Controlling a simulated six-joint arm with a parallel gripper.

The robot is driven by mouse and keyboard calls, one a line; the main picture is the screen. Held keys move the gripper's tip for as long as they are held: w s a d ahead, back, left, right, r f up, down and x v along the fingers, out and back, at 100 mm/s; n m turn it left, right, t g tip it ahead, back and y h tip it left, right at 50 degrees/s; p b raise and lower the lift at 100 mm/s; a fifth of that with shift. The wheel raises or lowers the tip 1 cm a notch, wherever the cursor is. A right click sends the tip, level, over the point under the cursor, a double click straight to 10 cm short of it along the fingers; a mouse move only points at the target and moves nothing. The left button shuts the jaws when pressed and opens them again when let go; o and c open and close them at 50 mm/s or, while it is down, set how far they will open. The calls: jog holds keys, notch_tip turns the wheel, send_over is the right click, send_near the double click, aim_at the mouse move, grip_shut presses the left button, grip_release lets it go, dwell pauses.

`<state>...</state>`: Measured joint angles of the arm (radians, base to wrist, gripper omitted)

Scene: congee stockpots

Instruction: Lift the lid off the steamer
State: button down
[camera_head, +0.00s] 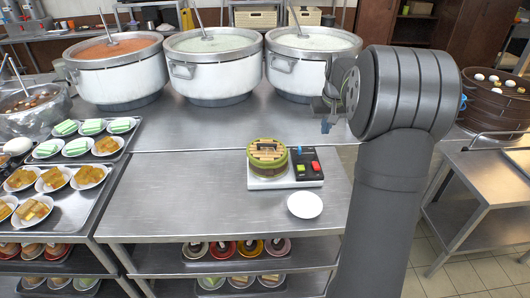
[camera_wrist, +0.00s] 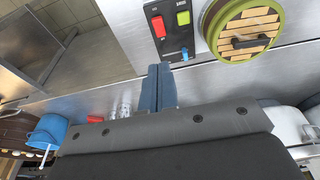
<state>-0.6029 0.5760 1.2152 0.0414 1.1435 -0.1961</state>
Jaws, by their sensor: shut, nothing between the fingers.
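The steamer (camera_head: 268,165) is a small round green pot on a pale base on the steel table. Its lid (camera_head: 262,147) has wooden slats, a green rim and a bar handle, and sits on top of it. In the wrist view the lid (camera_wrist: 234,22) is at the upper right, with its dark handle (camera_wrist: 250,42) facing me. My gripper (camera_head: 327,124) is above the table, up and to the right of the steamer. In the wrist view my blue fingers (camera_wrist: 159,84) are together and empty, apart from the lid and to its left.
A black panel (camera_head: 307,165) with red and green buttons stands right beside the steamer. A white saucer (camera_head: 304,205) lies in front. Large stockpots (camera_head: 215,70) stand behind. Trays of small dishes (camera_head: 77,205) are at the left. The table left of the steamer is clear.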

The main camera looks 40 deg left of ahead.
jog(key=shift+c, duration=0.8)
grip_release()
jog(key=shift+a, duration=0.1)
jog(key=s+a+r, duration=0.3)
jog(key=a, duration=0.6)
send_over(267, 144)
jog(key=shift+m+h, duration=0.3)
jog(key=f, duration=0.9)
jog(key=shift+d+f, duration=0.1)
jog(key=shift+d, duration=0.2)
jog(key=shift+s+a+f, duration=0.1)
jog(key=shift+f, duration=1.3)
jog(key=shift+s+a+f, duration=0.1)
jog(key=shift+f, duration=1.25)
